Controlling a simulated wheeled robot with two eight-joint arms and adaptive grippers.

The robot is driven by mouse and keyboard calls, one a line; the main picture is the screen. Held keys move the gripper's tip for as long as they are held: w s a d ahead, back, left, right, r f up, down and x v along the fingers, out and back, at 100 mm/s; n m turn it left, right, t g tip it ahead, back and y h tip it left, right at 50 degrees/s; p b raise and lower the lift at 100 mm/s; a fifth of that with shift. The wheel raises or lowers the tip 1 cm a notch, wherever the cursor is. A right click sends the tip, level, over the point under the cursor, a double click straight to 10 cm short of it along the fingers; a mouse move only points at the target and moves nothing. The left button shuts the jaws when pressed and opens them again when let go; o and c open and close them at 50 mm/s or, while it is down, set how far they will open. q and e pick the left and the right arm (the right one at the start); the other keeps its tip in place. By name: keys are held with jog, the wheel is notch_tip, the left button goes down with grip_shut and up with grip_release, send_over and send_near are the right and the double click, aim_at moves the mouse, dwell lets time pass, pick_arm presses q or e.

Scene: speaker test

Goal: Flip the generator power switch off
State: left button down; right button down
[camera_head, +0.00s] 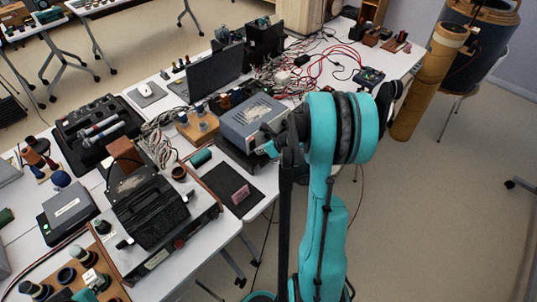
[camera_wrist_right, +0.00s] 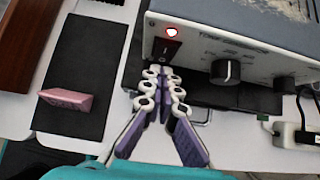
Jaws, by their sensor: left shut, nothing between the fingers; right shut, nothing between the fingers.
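In the head view my right arm partly hides the gripper and the generator's front. My left gripper is not in view.
A black knob (camera_wrist_right: 225,71) is right of the switch. A dark mat (camera_wrist_right: 85,60) with a pink block (camera_wrist_right: 66,99) lies to the left. A white plug (camera_wrist_right: 290,135) with cables is on the right. In the head view, a laptop (camera_head: 212,72) and tangled cables stand behind.

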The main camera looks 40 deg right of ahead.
jog(key=shift+w, duration=0.45)
jog(key=shift+w+f+b, duration=0.2)
jog(key=shift+f+b, duration=0.05)
jog(key=shift+b, duration=0.1)
jog(key=shift+r, duration=0.1)
jog(key=shift+r+p, duration=0.65)
jog(key=shift+r, duration=0.2)
